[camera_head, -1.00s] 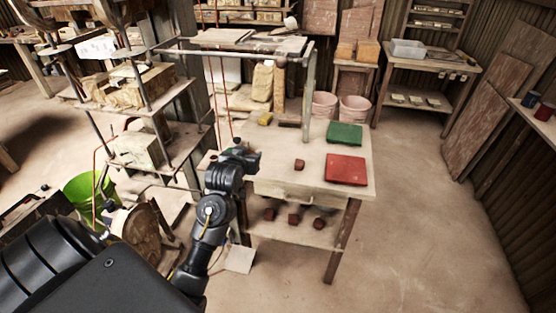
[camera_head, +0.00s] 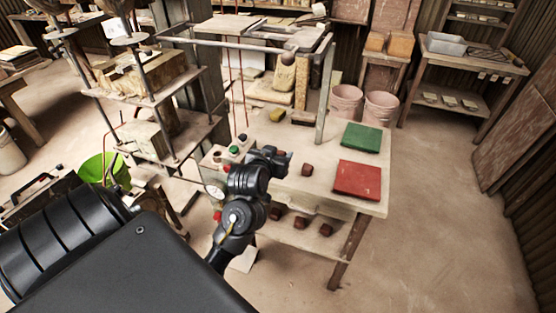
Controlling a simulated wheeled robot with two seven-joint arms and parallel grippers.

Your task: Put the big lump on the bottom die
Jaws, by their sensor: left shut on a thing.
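My left gripper (camera_head: 284,160) is dark, above the left part of the wooden table. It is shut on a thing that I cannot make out. My right gripper is not in view.
A green slab (camera_head: 361,138) and a red slab (camera_head: 357,180) lie on the table (camera_head: 318,199). Press buttons (camera_head: 234,150) and a round gauge (camera_head: 213,190) are close to my left arm. A green bucket (camera_head: 97,169) stands at the left. The floor at right is clear.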

